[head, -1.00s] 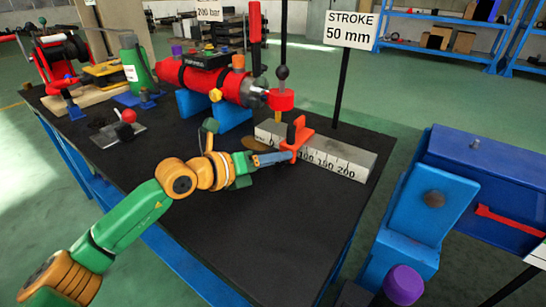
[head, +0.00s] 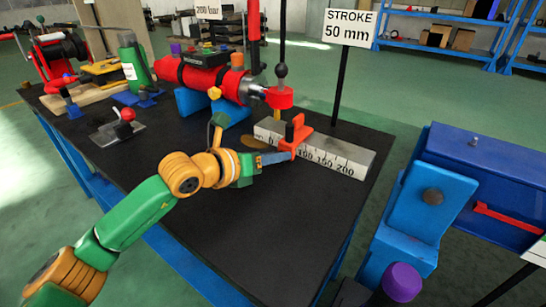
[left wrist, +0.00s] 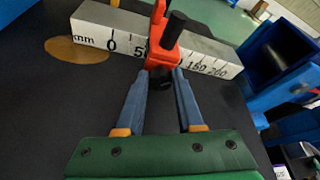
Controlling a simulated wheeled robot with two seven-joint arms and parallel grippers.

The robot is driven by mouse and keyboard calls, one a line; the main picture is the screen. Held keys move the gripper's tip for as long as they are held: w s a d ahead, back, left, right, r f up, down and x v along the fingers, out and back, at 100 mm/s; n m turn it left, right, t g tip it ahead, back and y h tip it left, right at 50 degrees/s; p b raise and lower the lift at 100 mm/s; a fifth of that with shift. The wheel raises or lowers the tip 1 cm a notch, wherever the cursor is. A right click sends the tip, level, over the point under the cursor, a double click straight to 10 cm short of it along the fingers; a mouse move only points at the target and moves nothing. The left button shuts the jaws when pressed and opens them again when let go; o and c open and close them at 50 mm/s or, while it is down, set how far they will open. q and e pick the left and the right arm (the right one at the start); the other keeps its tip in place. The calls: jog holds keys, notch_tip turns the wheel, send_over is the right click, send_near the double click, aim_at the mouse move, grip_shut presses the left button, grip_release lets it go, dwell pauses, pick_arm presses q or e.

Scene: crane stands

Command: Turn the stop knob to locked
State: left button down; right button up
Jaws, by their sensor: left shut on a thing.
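The orange stop (head: 300,139) sits on the grey block with the millimetre scale (head: 345,163). It also shows in the left wrist view (left wrist: 159,52), just right of the 50 mark. A black upright post (left wrist: 174,27) stands on it. A dark stop knob (left wrist: 160,83) is at the stop's near side. My left gripper (head: 283,157) reaches it from the left. In the left wrist view its two blue fingers (left wrist: 162,75) are shut on this knob, which they partly hide. I cannot read whether the knob is locked. My right gripper is not in view.
A red cylinder (head: 205,78) on blue supports lies behind the scale, its red rod end (head: 279,97) near the block. A sign reading "STROKE 50 mm" (head: 349,27) stands behind. A blue stand (head: 430,195) is at the right. The black tabletop (head: 270,225) in front is clear.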

pick_arm(q)
jog(key=shift+d+f+m+b, duration=0.1)
jog(key=shift+f+m+b, duration=0.05)
jog(key=shift+m+b, duration=0.25)
jog(key=m+t+y+b, duration=0.1)
jog(key=m+y+b, duration=0.1)
jog(key=b, duration=0.3)
jog(key=shift+s+d+m, duration=0.15)
jog(key=shift+m, duration=0.35)
jog(key=shift+m+y+b, duration=0.3)
jog(key=shift+b, duration=0.15)
jog(key=shift+t, duration=0.3)
jog(key=shift+d, duration=0.1)
jog(key=shift+m+b, duration=0.3)
jog(key=shift+b, duration=0.05)
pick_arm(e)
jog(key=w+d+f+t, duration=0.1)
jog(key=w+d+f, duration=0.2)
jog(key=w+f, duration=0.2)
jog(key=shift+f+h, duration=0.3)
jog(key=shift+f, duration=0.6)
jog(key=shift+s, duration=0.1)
